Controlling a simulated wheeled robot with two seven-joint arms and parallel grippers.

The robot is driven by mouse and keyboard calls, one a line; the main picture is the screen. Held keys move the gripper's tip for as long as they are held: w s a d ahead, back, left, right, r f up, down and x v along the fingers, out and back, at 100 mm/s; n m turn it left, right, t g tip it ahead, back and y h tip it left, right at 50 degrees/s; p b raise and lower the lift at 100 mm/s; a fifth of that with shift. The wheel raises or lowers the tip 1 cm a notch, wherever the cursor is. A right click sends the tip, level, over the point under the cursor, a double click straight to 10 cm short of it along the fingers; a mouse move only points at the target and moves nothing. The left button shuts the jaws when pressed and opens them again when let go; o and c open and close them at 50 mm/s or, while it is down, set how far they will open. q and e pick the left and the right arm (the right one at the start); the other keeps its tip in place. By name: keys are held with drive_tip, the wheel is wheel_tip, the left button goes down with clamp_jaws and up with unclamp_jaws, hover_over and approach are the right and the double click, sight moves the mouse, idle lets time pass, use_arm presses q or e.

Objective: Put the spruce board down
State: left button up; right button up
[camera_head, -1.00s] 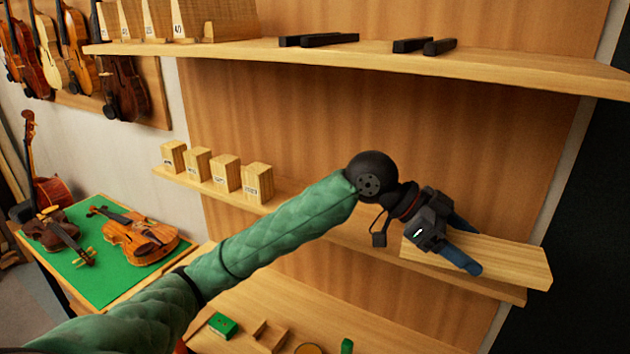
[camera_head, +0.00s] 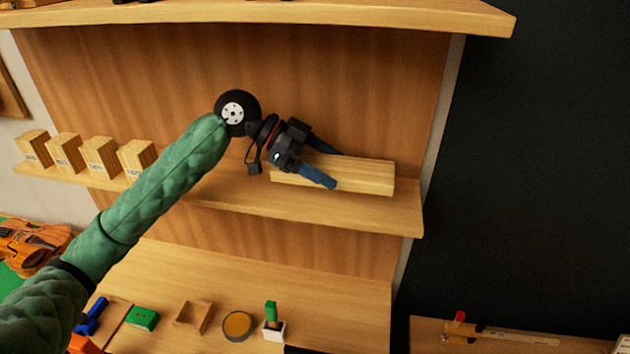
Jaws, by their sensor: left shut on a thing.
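The spruce board (camera_head: 368,176) is a pale, straight-grained block at the right part of the middle shelf (camera_head: 375,217). My left gripper (camera_head: 327,168) is shut on the board near its left part, with one blue finger on the near side and one on the far side. The board lies about level, over or on the shelf; I cannot tell whether its underside touches. My right gripper is not in view.
Several labelled wood blocks (camera_head: 100,156) stand at the shelf's left. An upper shelf (camera_head: 380,14) runs overhead. On the bench below are a green box (camera_head: 142,318), a small wooden tray (camera_head: 192,316), a round tin (camera_head: 237,325) and a white holder (camera_head: 274,329).

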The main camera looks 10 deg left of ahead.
sight(317, 166)
use_arm(q)
drive_tip(key=shift+w+a+f+b, duration=0.3)
drive_tip(key=shift+a+f+b, duration=0.1)
drive_tip(key=shift+a+f, duration=0.15)
drive_tip(key=shift+w+a+f, duration=0.3)
drive_tip(key=shift+w+a, duration=0.15)
drive_tip(key=shift+a, duration=0.05)
drive_tip(key=shift+w+f, duration=0.1)
drive_tip(key=shift+f, duration=0.05)
wheel_tip(317, 166, down, 4)
drive_tip(key=shift+r+b, duration=0.2)
drive_tip(key=shift+b, duration=0.9)
drive_tip(key=shift+f, duration=0.3)
